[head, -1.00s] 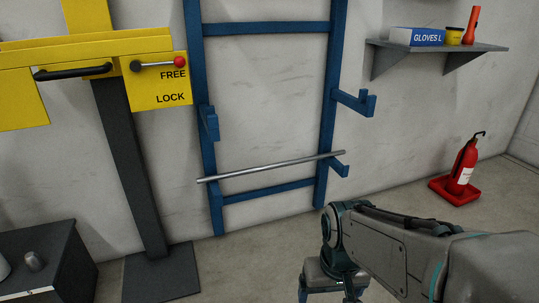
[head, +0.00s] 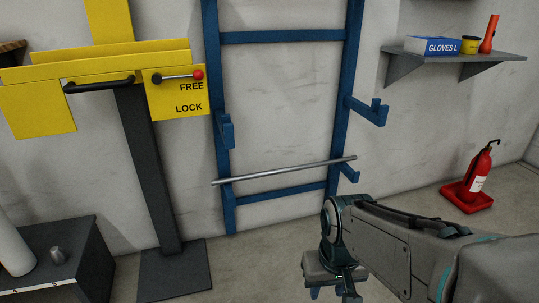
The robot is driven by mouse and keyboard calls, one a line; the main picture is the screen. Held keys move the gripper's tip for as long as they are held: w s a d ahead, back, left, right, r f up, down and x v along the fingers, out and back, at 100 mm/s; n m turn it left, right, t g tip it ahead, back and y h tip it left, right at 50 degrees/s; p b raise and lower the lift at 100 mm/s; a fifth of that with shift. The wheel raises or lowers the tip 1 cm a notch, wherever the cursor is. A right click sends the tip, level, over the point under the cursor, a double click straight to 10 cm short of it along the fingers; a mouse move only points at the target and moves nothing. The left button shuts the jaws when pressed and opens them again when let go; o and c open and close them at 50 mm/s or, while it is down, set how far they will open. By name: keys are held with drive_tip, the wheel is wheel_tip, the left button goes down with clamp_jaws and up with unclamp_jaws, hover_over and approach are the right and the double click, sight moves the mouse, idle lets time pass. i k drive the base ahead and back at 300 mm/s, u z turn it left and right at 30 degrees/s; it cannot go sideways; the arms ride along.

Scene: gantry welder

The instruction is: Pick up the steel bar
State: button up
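The steel bar (head: 285,171) is a thin grey rod lying across the lower arms of the blue rack (head: 350,85) against the wall. In the picture its left end sits a little lower than its right end. My gripper (head: 335,292) is at the bottom edge of the head view, below and to the right of the bar and apart from it. It points down, and its fingertips are cut off or too small to read, so its opening is unclear. Nothing is seen in it.
The rack's upper hooks (head: 368,111) jut out above the bar. A yellow gantry (head: 110,60) with a FREE/LOCK lever (head: 178,77) stands at left, above a dark cabinet (head: 60,265). A shelf (head: 455,62) and red fire extinguisher (head: 480,170) are at right.

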sight(268, 173)
drive_tip(key=u, duration=1)
drive_tip(key=i, duration=1.45)
drive_tip(key=z, duration=1.8)
drive_tip(key=i, duration=0.5)
drive_tip(key=u, duration=0.05)
